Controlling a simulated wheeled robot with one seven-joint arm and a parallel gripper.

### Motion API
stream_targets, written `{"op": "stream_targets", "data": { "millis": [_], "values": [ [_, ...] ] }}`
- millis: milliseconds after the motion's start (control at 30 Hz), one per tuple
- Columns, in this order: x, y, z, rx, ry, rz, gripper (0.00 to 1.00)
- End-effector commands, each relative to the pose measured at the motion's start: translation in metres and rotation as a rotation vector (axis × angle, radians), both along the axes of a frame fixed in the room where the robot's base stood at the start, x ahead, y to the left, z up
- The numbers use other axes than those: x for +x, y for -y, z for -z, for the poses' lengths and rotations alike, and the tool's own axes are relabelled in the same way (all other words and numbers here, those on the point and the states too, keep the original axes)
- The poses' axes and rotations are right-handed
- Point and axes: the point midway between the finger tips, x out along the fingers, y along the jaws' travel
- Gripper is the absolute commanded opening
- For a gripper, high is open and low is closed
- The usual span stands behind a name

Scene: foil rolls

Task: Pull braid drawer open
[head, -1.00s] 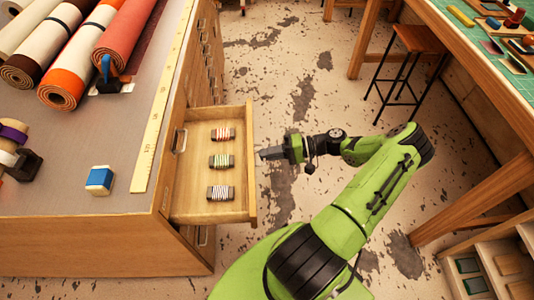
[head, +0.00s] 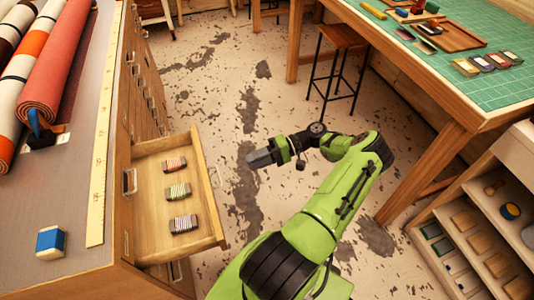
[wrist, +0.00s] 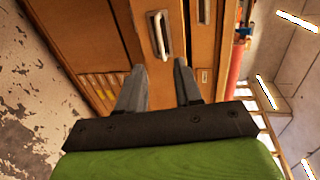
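The braid drawer (head: 205,215) stands pulled out of the wooden cabinet's side in the head view.
The cabinet top (head: 70,190) carries rolls, a yellow ruler (head: 104,150) and a blue-and-white block (head: 50,242). A stool (head: 340,60), a green-matted table (head: 465,70) and a shelf unit (head: 480,215) stand at the right. Bare floor lies between.

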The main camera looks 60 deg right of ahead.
Motion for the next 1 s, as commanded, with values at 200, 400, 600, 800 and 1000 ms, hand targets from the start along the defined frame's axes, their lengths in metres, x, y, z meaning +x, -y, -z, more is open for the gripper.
{"op": "stream_targets", "data": {
  "millis": [200, 400, 600, 800, 1000],
  "values": [
    [-0.024, 0.034, -0.009, 0.001, 0.002, 0.002, 0.34],
    [-0.029, 0.040, -0.010, 0.001, 0.000, -0.001, 0.34],
    [-0.028, 0.039, -0.010, 0.001, 0.000, -0.001, 0.34],
    [-0.028, 0.039, -0.010, 0.001, 0.000, -0.001, 0.34],
    [-0.015, 0.028, -0.026, -0.035, -0.048, -0.071, 0.34]
  ]
}}
